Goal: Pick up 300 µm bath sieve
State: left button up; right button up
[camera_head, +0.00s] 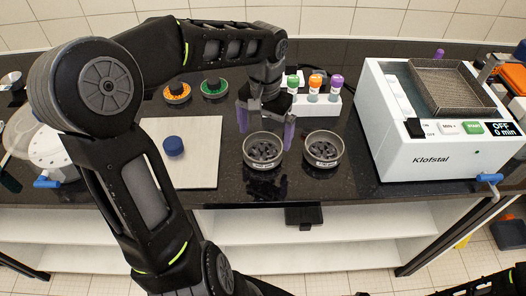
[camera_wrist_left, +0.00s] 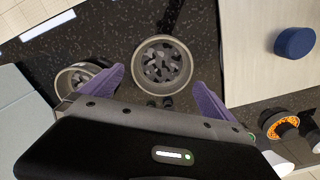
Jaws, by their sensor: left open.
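Two round grey metal sieves with dark chunks inside stand side by side on the dark bench: the left sieve (camera_head: 263,150) and the right sieve (camera_head: 323,149). Their labels are too small to read, so I cannot tell which is 300 µm. My left gripper (camera_head: 266,127), with purple fingers, is open and empty just behind and above the left sieve. In the left wrist view this sieve (camera_wrist_left: 163,65) shows ahead between the spread fingers, apart from both. The other sieve (camera_wrist_left: 77,78) is partly hidden behind one finger.
The white Klofstal bath (camera_head: 430,160) stands right, with a mesh basket (camera_head: 452,88) on top. A white rack (camera_head: 318,105) of capped bottles stands behind the sieves. A pale board (camera_head: 195,176) with a blue cap (camera_head: 173,146) lies left. Orange (camera_head: 177,91) and green (camera_head: 214,86) dishes stand behind.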

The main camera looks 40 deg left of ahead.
aim_at(264, 151)
pick_arm(q)
jog(key=shift+a+f+p, duration=0.1)
jog(key=shift+f+p, duration=0.45)
jog(key=shift+f, duration=2.05)
jog(key=c, duration=1.1)
